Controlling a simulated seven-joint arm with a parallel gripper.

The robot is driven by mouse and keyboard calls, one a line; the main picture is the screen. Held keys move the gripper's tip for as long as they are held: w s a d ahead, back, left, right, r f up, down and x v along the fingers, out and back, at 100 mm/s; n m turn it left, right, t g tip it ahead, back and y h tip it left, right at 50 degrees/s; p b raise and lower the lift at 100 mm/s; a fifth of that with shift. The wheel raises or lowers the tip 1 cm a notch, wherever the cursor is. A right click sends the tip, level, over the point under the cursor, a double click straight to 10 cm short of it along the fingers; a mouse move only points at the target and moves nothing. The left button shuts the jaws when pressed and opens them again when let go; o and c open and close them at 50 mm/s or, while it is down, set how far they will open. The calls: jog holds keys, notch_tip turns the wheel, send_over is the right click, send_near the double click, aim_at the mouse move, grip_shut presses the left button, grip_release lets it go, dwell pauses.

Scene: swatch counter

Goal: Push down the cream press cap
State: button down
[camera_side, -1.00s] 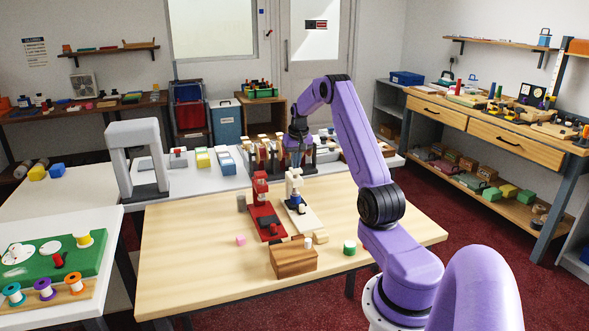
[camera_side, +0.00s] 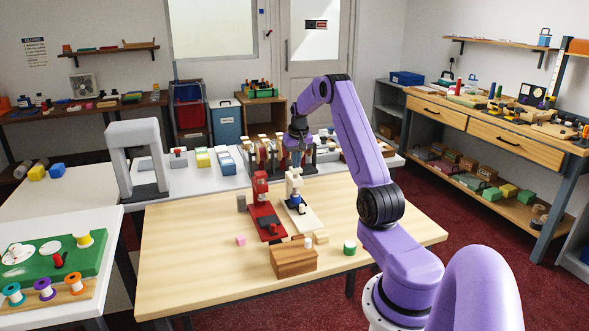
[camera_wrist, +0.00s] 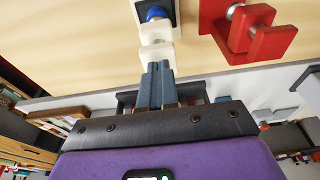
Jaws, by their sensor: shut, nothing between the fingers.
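The cream press (camera_side: 303,215) stands on the wooden table in the side view, with a blue part near its middle. Its cream cap (camera_wrist: 157,48) shows in the wrist view right at the fingertips. My gripper (camera_wrist: 159,66) is shut and empty, with its two blue-grey fingers together. In the side view my gripper (camera_side: 296,161) is directly above the press head, pointing down. The fingertips overlap the cap's edge in the wrist view; whether they touch it I cannot tell. The fingers hide part of the cap.
A red press (camera_side: 266,218) stands close to the left of the cream one. A rack of spools (camera_side: 265,155) stands behind. The table's right side is clear.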

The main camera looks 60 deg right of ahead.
notch_tip(320, 180, up, 7)
dwell(0.8)
jog(key=w+a+r+n+y, duration=0.1)
jog(key=w+a+n, duration=0.15)
jog(key=a, duration=0.75)
jog(key=w+a+r+n, duration=0.1)
jog(key=w+a+n, duration=0.15)
jog(key=a, duration=0.75)
jog(key=s+a+r+n, duration=0.1)
jog(key=s+a+n, duration=0.1)
jog(key=a, duration=0.7)
jog(key=s+a+r+n, duration=0.1)
jog(key=a+n, duration=0.1)
jog(key=a, duration=0.6)
jog(key=s+a+n+y, duration=0.1)
jog(key=s+a+n, duration=0.5)
jog(key=s+a, duration=0.8)
jog(key=s+f+n, duration=0.2)
jog(key=s+n, duration=0.1)
jog(key=s, duration=0.5)
jog(key=s+f+n+g, duration=0.1)
jog(key=s+n, duration=0.2)
jog(key=s, duration=0.5)
jog(key=shift+s+a+f+n, duration=0.2)
jog(key=shift+f+n, duration=0.1)
jog(key=shift+f, duration=0.05)
